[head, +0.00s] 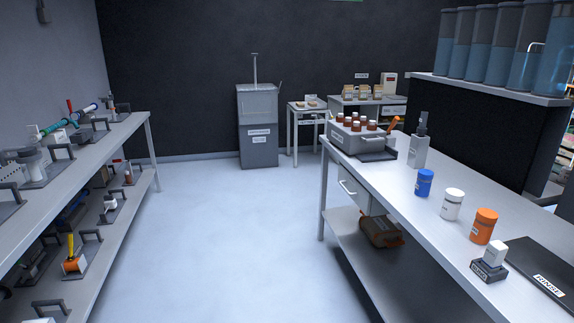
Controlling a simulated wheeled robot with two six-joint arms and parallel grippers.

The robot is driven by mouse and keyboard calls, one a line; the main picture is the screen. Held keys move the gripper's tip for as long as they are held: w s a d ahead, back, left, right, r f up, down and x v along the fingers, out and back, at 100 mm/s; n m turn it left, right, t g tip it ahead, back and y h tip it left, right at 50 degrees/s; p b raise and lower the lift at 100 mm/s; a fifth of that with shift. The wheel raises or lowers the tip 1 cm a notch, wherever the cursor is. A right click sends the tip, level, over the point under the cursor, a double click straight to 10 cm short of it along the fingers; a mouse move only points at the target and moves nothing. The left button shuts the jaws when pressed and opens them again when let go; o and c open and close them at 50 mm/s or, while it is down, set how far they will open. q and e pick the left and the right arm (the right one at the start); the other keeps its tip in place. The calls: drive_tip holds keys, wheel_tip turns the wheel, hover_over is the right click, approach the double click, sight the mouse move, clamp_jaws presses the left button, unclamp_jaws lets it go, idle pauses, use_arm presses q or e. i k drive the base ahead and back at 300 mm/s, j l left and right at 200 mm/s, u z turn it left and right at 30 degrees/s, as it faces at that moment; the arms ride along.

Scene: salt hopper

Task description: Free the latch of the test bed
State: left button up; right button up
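No part in the head view can be clearly made out as the test bed or its latch. A grey box (352,141) holding several brown bottles with white caps stands at the far end of the right bench. An orange handle-like piece (393,124) rises at its right side, and a dark tray (376,155) sits at its front. Neither of my grippers is in view.
The right bench (415,206) carries blue (424,183), white (452,204) and orange (483,226) jars and a dark mat marked RINSE (546,270). A two-level shelf (83,155) with several tools lines the left. The floor (232,235) between is clear.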

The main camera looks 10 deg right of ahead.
sight(396, 120)
drive_tip(key=i+j+z, duration=0.1)
drive_tip(key=i+z, duration=0.2)
drive_tip(key=i, duration=0.25)
drive_tip(key=i+j+z, duration=0.25)
drive_tip(key=i, duration=0.3)
drive_tip(key=i+j+z, duration=0.3)
drive_tip(key=i, duration=0.2)
